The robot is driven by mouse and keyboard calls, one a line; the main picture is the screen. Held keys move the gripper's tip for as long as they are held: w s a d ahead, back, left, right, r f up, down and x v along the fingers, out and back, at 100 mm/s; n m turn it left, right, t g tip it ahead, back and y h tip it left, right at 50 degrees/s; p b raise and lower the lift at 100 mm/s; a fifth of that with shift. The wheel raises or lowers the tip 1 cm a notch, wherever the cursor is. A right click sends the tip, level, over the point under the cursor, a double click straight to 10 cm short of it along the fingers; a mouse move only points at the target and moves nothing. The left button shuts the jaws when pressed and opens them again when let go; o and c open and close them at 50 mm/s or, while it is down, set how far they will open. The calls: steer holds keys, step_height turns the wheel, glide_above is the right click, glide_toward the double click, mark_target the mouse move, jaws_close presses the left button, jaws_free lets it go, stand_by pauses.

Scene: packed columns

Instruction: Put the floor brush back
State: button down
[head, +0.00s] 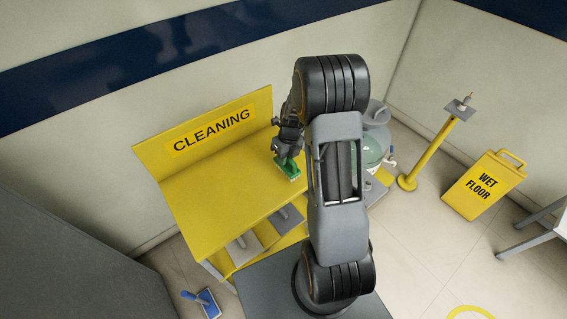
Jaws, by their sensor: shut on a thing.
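My gripper (286,149) is shut on a green brush-like thing (289,168) at the right end of the yellow cleaning bench (205,192). The green thing is just above or on the bench top; I cannot tell which. My arm hides what lies to its right. I cannot tell for sure which of the two is the floor brush.
Grey flat pieces with dark handles (243,247) sit at the bench's front, below the top. A green-tinted bottle (371,152), a yellow post (432,148) and a yellow wet floor sign (484,186) stand to the right.

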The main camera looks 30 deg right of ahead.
steer(key=shift+w+f+p, duration=0.2)
steer(key=shift+f+p, duration=0.1)
steer(key=shift+f, duration=1.5)
steer(key=shift+f, duration=0.2)
steer(key=c, duration=1.1)
jaws_free()
steer(key=shift+s, duration=0.1)
